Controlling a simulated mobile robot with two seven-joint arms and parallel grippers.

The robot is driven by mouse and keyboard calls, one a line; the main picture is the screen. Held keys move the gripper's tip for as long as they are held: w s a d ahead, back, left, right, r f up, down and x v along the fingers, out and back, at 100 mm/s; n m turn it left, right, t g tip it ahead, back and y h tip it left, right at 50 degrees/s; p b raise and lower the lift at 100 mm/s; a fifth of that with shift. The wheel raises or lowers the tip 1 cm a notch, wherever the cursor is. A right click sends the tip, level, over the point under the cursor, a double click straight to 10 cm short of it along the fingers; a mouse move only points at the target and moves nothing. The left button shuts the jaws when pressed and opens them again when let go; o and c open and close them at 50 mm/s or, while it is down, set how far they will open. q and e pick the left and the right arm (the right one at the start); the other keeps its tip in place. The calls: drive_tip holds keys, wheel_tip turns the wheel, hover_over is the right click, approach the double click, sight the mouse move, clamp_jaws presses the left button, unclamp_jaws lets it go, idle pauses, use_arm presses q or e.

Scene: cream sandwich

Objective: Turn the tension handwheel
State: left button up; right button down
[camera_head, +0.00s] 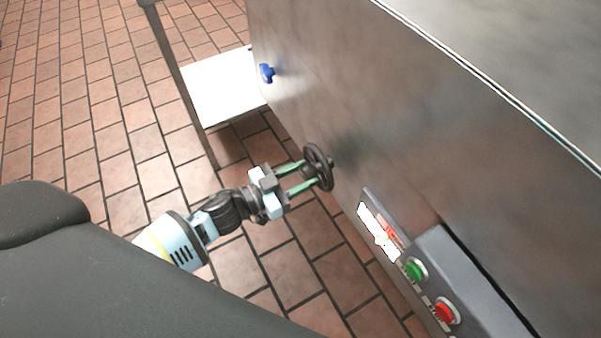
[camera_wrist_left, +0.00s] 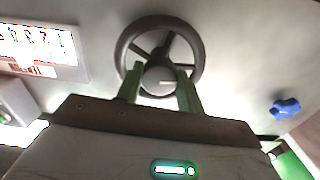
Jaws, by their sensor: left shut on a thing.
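The tension handwheel (camera_head: 319,168) is a dark spoked wheel on the side of the metal machine. My left gripper (camera_head: 307,175) reaches it from the left, with its two green fingers on the wheel's middle. In the left wrist view the handwheel (camera_wrist_left: 160,56) faces the camera. There the left gripper's fingers (camera_wrist_left: 160,84) stand on either side of the grey hub and are shut on it. The fingertips partly cover the lower part of the wheel. My right gripper is not in view.
A control panel (camera_head: 417,240) with a green button (camera_head: 415,269) and a red button (camera_head: 446,311) sticks out right of the handwheel. A blue knob (camera_head: 267,73) is on the machine's side (camera_head: 400,130). A white shelf (camera_head: 222,88) and a post stand behind. Tiled floor lies left.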

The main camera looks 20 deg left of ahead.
use_arm(q)
drive_tip(key=shift+m, duration=0.7)
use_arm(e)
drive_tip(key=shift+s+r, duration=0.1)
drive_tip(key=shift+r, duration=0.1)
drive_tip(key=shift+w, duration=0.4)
use_arm(q)
drive_tip(key=o, duration=1)
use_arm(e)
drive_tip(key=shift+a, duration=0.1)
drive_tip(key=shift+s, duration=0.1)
